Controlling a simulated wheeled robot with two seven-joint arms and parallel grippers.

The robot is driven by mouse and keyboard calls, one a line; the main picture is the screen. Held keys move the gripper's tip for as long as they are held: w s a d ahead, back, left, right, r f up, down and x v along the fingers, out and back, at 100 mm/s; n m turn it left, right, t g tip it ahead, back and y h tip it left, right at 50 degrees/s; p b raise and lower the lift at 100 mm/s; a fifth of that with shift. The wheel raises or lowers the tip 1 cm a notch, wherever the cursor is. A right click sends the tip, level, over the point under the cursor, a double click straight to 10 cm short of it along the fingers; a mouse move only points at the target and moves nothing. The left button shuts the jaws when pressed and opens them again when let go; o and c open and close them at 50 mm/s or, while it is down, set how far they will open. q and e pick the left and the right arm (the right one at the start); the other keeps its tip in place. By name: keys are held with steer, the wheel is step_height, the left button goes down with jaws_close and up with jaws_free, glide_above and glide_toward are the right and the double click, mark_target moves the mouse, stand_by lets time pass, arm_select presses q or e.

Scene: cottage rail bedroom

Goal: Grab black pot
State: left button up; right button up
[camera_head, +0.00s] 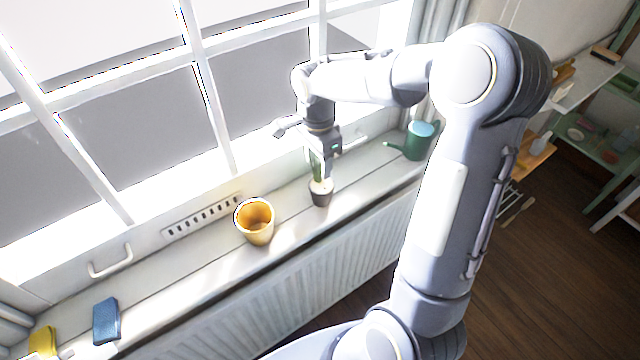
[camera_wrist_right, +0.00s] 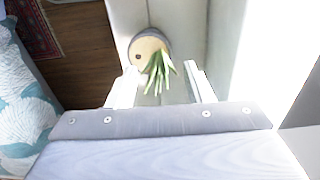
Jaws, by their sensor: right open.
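The black pot (camera_head: 321,199) is small and dark and stands upright on the white window sill. It holds pale soil and a green spiky plant (camera_head: 317,166). My right gripper (camera_head: 320,160) is open above the pot, pointing down around the plant's upper part. In the right wrist view the pot's dark rim (camera_wrist_right: 150,32) lies beyond the fingertips. The green leaves (camera_wrist_right: 158,72) reach up between the two open fingers (camera_wrist_right: 161,78). The fingers appear apart from the pot. My left gripper is not in view.
A yellow pot (camera_head: 258,236) stands left of the black pot on the sill (camera_head: 185,275). A green watering can (camera_head: 416,142) stands to the right. A blue block (camera_head: 106,321) and a yellow block (camera_head: 43,342) lie at the far left. The window is close behind; a radiator (camera_head: 290,285) is below.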

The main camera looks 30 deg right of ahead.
steer(key=shift+f, duration=0.7)
jaws_close()
steer(key=shift+r, duration=0.15)
steer(key=shift+r, duration=0.25)
step_height(320, 180, up, 2)
steer(key=shift+r, duration=0.1)
steer(key=s+a+r+b, duration=0.2)
steer(key=s+r+b, duration=0.1)
steer(key=s+r, duration=0.7)
steer(key=s, duration=0.4)
steer(key=shift+a, duration=0.2)
